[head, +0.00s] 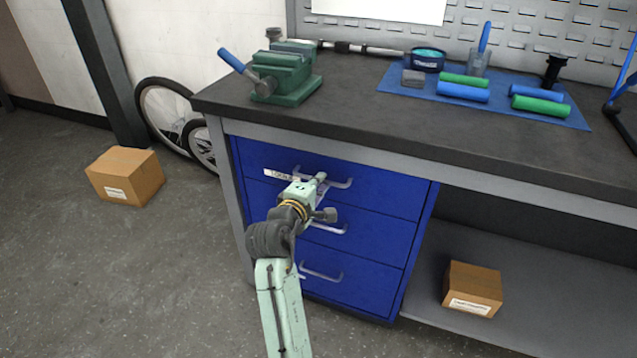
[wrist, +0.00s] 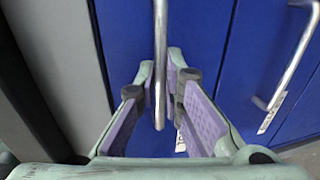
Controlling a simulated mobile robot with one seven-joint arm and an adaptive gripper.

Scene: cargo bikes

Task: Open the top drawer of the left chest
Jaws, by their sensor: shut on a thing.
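The blue chest under the bench has three drawers, each with a metal bar handle. Its top drawer (head: 270,158) looks flush with the fronts below it. My gripper (head: 319,181) is at the top drawer's handle (head: 340,184) and covers its left part in the head view. In the wrist view, the handle (wrist: 160,60) runs between the two purple-lined fingers of my gripper (wrist: 167,95), which is shut on it. No second chest is in view.
A dark bench top (head: 400,118) overhangs the chest and carries a green vise (head: 285,75). A cardboard box (head: 126,176) lies on the floor at left, near wheels (head: 168,113). Another box (head: 472,289) sits on the low shelf at right. The floor before the drawers looks clear apart from my arm.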

